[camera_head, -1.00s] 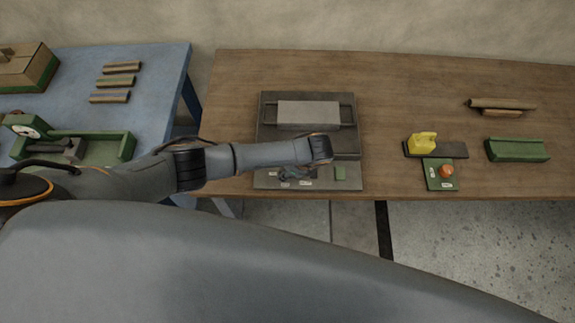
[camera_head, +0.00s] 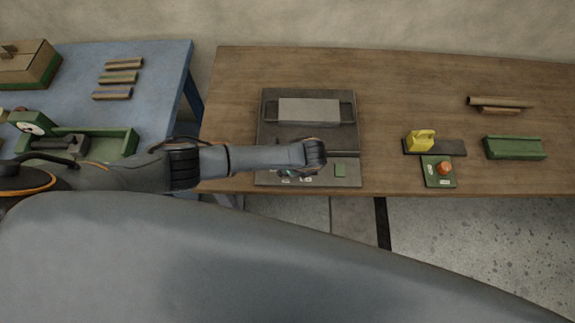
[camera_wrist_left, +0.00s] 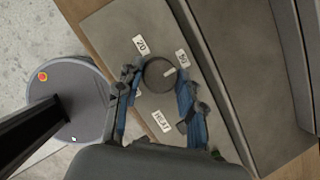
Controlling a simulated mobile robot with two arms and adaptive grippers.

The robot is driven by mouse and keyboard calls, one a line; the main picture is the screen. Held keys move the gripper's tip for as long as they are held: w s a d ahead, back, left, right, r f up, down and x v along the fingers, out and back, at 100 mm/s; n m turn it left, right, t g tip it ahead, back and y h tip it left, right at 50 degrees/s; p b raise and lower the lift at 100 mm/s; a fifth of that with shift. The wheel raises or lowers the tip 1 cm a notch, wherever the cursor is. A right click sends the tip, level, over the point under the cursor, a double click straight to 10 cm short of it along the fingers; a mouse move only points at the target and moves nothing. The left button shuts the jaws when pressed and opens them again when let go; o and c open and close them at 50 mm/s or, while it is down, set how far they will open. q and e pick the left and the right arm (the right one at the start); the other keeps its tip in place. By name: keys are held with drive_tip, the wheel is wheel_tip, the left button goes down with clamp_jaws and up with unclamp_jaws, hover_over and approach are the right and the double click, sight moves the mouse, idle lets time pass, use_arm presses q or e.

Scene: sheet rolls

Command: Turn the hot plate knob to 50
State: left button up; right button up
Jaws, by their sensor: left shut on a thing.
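The hot plate (camera_head: 268,130) is a dark grey unit near the front left of the wooden table. In the left wrist view, its round dark knob (camera_wrist_left: 154,82) sits on the front panel (camera_wrist_left: 110,27). A pale mark on the knob's face points to the right, roughly towards the "50" label (camera_wrist_left: 183,58). The "20" label (camera_wrist_left: 140,44) is at the upper left and the "HEAT" label (camera_wrist_left: 160,121) below. My left gripper (camera_wrist_left: 158,80) is shut on the knob, with a finger on each side. In the head view my wrist hides the knob. My right gripper is not in view.
Further right are a yellow block (camera_head: 420,140), a green box with an orange button (camera_head: 443,168) and a green tray (camera_head: 515,148). A blue table (camera_head: 160,70) stands left. Bare wood separates these groups.

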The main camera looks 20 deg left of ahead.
use_arm(q)
drive_tip(key=o, duration=1.2)
drive_tip(key=v, duration=1.2)
drive_tip(key=shift+d, duration=0.1)
